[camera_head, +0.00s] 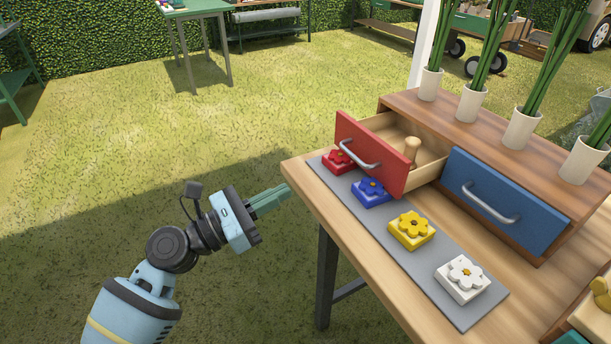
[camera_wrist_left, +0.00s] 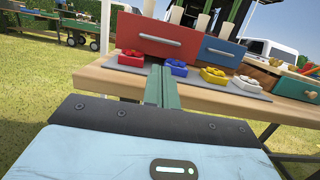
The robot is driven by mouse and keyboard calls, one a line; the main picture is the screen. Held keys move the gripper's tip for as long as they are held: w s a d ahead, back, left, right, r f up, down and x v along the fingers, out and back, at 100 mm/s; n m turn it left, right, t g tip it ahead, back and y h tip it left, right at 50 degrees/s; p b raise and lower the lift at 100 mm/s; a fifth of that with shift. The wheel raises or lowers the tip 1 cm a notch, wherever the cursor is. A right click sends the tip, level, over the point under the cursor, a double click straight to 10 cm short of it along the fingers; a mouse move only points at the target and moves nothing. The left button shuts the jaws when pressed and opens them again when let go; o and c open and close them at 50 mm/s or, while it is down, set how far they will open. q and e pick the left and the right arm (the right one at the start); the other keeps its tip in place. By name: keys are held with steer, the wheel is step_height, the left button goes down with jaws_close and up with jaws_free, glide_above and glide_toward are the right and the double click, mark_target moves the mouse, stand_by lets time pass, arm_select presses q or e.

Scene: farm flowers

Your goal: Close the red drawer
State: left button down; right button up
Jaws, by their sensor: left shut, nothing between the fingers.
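The red drawer (camera_head: 371,155) is pulled out of the wooden cabinet (camera_head: 458,122), with a grey bar handle on its front. A light wooden peg-shaped object (camera_head: 411,150) stands inside it. In the left wrist view the red drawer front (camera_wrist_left: 158,37) shows ahead, above the fingers. My left gripper (camera_head: 284,192) is shut and empty, off the table's left edge and apart from the drawer, to its lower left. Its closed green fingers (camera_wrist_left: 161,84) point towards the table in the left wrist view. My right gripper is not in view.
The blue drawer (camera_head: 504,202) beside it is shut. A grey mat (camera_head: 446,296) on the wooden table (camera_head: 301,172) holds red, blue, yellow and white flower blocks (camera_head: 411,231) in front of the drawers. Potted stems (camera_head: 471,102) stand on the cabinet top.

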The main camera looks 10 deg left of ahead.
arm_select(q)
glide_toward(364, 152)
steer(key=x, duration=0.1)
steer(key=b+x, duration=0.1)
steer(key=x, duration=0.1)
steer(key=shift+w+d+r, duration=0.15)
steer(key=shift+r, duration=0.3)
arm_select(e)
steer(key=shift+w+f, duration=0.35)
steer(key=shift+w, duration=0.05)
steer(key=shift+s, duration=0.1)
arm_select(q)
steer(key=shift+w+d, duration=0.1)
steer(key=shift+f+b+x, duration=0.15)
steer(key=shift+x, duration=0.75)
steer(key=shift+f+b+x, duration=0.15)
steer(key=shift+x, duration=0.75)
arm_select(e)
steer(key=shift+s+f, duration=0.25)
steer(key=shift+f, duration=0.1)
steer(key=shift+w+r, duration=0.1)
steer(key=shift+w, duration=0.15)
